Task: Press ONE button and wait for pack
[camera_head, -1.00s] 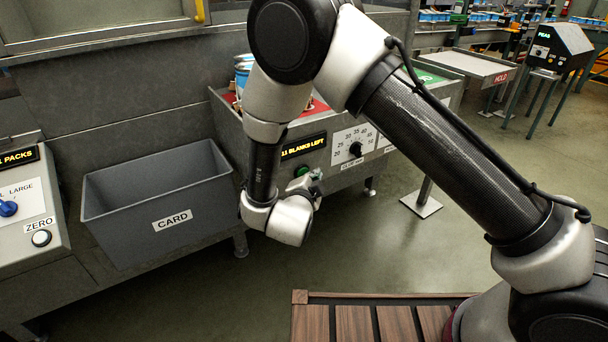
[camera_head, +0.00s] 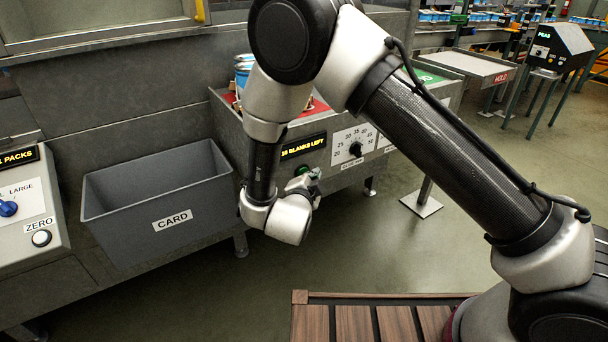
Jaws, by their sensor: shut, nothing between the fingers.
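A machine front (camera_head: 330,168) stands in the middle with a black display (camera_head: 303,146) whose yellow text seems to read 16 BLANKS LEFT. A green button (camera_head: 302,171) shows just below the display. My gripper (camera_head: 316,178) is small in view at the end of my arm, beside the green button. It is shut and empty, and partly hidden by my wrist. I cannot tell whether it touches the button. A white dial plate with a black knob (camera_head: 355,149) is right of the display. Blue-banded cans (camera_head: 242,70) stand on the machine's red top, partly behind my arm.
A grey bin labelled CARD (camera_head: 150,205) stands left of my wrist. At the far left is a panel with a blue knob (camera_head: 8,208), a white ZERO button (camera_head: 41,238) and a PACKS display (camera_head: 18,157). A HOLD table (camera_head: 470,66) stands at the back right. The floor ahead is clear.

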